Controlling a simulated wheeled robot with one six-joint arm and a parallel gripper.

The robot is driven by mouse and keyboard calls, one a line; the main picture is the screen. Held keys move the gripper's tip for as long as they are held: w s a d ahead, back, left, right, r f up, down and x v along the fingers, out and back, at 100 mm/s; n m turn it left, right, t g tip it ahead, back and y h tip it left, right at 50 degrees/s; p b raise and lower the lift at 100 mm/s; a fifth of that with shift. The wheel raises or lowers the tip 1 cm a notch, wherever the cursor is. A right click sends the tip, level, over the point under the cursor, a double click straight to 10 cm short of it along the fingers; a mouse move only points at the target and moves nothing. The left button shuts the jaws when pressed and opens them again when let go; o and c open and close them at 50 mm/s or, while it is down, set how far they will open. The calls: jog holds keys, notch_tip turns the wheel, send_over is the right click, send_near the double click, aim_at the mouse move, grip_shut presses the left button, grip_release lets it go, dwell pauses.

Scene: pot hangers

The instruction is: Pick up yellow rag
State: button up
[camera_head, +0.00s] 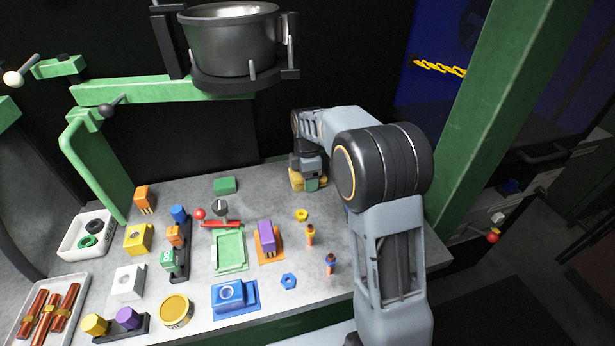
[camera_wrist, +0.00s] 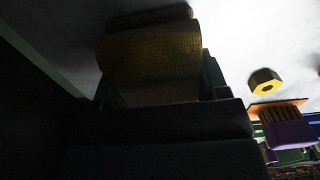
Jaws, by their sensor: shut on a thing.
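The yellow rag (camera_wrist: 150,62) fills the upper middle of the wrist view, with a woven, curved surface, dark in shadow. In the head view a small part of the rag (camera_head: 296,181) shows at the far back of the bench, below my wrist. My gripper (camera_head: 309,180) points down there and is shut on the rag. My forearm and the gripper hide part of it. I cannot tell whether the rag touches the bench.
The grey bench (camera_head: 205,275) holds several coloured blocks and parts left of my arm. A yellow nut (camera_head: 302,214) and purple block (camera_head: 267,238) are closest. A pot (camera_head: 232,40) hangs above, and a green post (camera_head: 490,130) stands at right.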

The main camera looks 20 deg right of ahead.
jog(key=shift+r, duration=0.5)
jog(key=shift+d+r, duration=0.1)
jog(key=shift+d, duration=0.25)
jog(key=d, duration=0.2)
jog(key=shift+s+d, duration=0.35)
jog(key=shift+d+r, duration=0.35)
jog(key=shift+r, duration=0.35)
notch_tip(320, 180, up, 12)
jog(key=p, duration=0.2)
jog(key=shift+r, duration=0.2)
jog(key=shift+s+a, duration=0.1)
jog(key=o, duration=0.4)
jog(key=c, duration=0.5)
